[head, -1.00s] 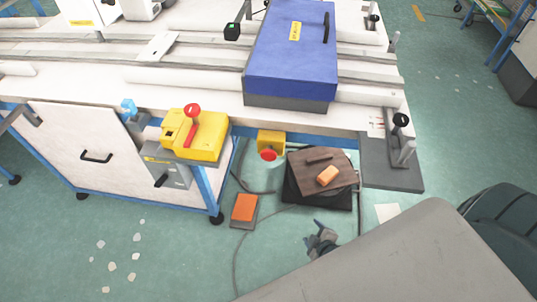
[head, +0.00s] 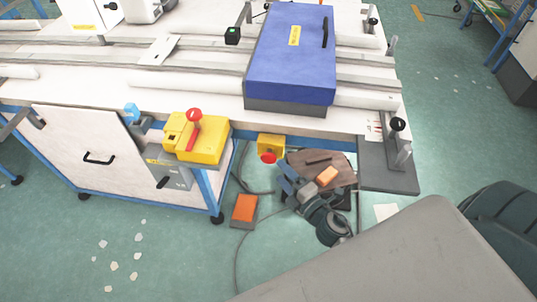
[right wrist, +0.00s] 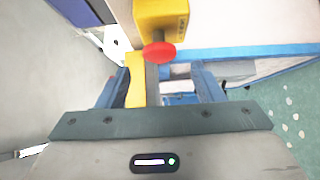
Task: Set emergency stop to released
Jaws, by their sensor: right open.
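The emergency stop is a yellow box (head: 271,143) with a red mushroom button (head: 268,157), mounted under the table's front edge. In the right wrist view the yellow box (right wrist: 161,18) and its red button (right wrist: 160,52) are just beyond my fingers, near the middle. My right gripper (head: 288,181) is open, below and slightly right of the button in the head view, apart from it. Its two blue-grey fingers (right wrist: 158,84) stand wide in the wrist view. I cannot tell whether the button is pressed in. My left gripper is not in view.
A yellow control box (head: 197,138) with a red knob and lever sits left of the emergency stop. A stool with a brown top (head: 335,161) and an orange block (head: 327,176) stands behind my right arm. An orange pedal (head: 244,208) lies on the floor. A blue case (head: 292,60) rests on the table.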

